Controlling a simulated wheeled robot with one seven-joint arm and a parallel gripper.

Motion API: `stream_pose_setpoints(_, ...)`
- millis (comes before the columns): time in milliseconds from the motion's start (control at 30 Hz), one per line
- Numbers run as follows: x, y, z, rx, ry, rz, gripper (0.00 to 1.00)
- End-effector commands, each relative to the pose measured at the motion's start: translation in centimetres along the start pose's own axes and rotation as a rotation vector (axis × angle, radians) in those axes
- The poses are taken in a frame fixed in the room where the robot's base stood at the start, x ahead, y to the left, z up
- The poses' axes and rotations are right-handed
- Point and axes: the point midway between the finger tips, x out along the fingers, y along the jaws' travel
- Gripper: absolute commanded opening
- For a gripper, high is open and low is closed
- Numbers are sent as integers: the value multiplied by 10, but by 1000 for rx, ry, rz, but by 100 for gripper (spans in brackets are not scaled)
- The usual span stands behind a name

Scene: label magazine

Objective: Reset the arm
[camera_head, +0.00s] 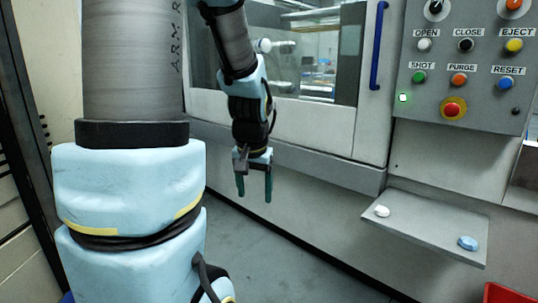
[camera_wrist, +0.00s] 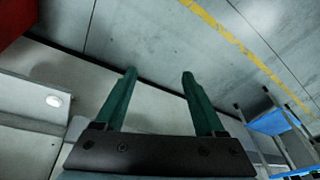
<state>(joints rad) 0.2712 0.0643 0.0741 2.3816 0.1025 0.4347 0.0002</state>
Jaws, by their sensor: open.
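My gripper (camera_head: 254,186) hangs pointing down from my arm, in front of the machine's lower panel. Its two green fingers are apart with nothing between them. In the wrist view my gripper (camera_wrist: 158,78) shows the same open, empty fingers, with the machine's base edge and grey floor beyond them. My arm's large blue and grey links fill the left of the head view.
The machine has a windowed door with a blue handle (camera_head: 378,46) and a button panel (camera_head: 465,50). A shelf (camera_head: 430,226) at right holds a white piece (camera_head: 382,211) and a blue piece (camera_head: 467,243). A red bin (camera_head: 508,294) stands below.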

Motion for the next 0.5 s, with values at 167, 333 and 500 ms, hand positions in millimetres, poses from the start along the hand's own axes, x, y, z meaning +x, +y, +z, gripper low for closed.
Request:
stream_pose_setpoints(167, 11, -8, 67, -142, -94, 28, 72)
stream_pose_setpoints(333, -8, -8, 85, -192, -126, 38, 72)
stream_pose_setpoints(500, -36, -10, 77, -190, -126, 38, 72)
